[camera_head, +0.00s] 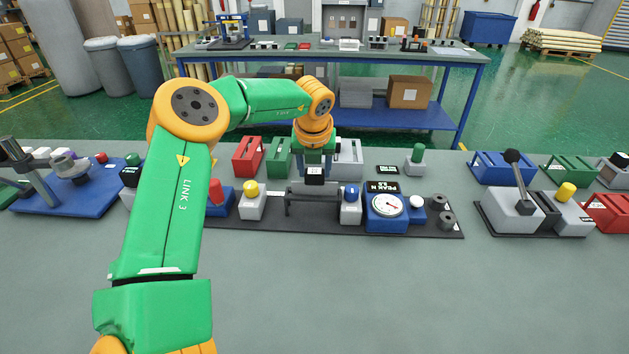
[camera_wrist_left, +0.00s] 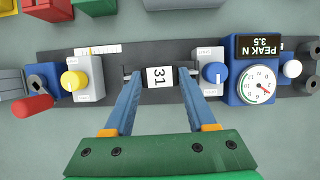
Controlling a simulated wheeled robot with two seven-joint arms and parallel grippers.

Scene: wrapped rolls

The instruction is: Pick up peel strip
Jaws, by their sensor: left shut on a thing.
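The peel strip looks to be the small white and black piece marked "31" (camera_wrist_left: 159,78), above the dark stand of the peel tester. It shows in the head view as a small dark piece with a pale top (camera_head: 314,178). My left gripper (camera_wrist_left: 160,84) has its two blue fingers on either side of this piece and is shut on it. In the head view my left gripper (camera_head: 314,168) points down over the tester. The tester's blue gauge box (camera_head: 385,212) reads "PEAK N 3.5" in the wrist view. My right gripper is out of view.
A yellow-button box (camera_head: 251,206) and a blue-button box (camera_head: 350,209) flank the gripper closely on the dark base plate (camera_head: 300,226). Red (camera_head: 247,156) and green (camera_head: 278,157) holders stand behind. A lever unit (camera_head: 513,212) is at the right. The table front (camera_head: 400,300) is clear.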

